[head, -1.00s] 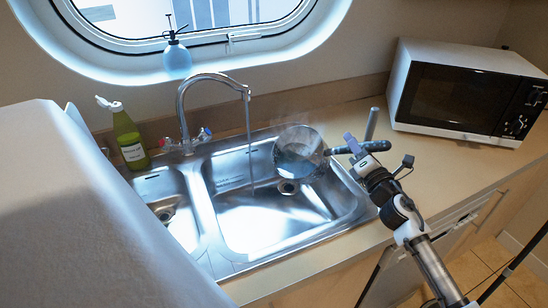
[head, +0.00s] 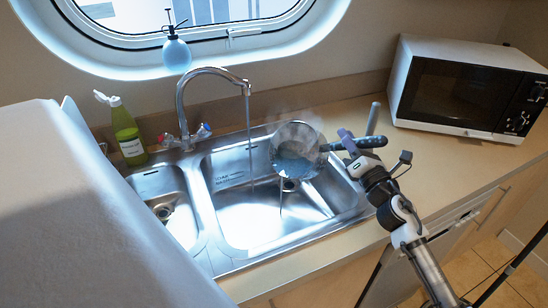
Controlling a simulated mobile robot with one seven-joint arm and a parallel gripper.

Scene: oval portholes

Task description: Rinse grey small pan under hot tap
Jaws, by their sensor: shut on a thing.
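The grey small pan (head: 296,152) is held over the right part of the large sink basin (head: 255,215). It is tilted, with its inside facing me and some water in it. A thin trickle runs from its lower edge. My gripper (head: 349,143) is shut on the pan's dark handle (head: 368,142), to the right of the bowl. The curved tap (head: 215,72) is running. Its water stream (head: 249,140) falls into the basin left of the pan, apart from it. The tap has a red knob (head: 166,138) and a blue knob (head: 204,130). Faint steam shows around the pan.
A smaller basin (head: 158,183) lies left of the large one. A green bottle (head: 127,132) stands behind it, and a blue spray bottle (head: 176,55) stands on the porthole ledge. A microwave (head: 465,90) stands at the right. The counter before it is mostly clear.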

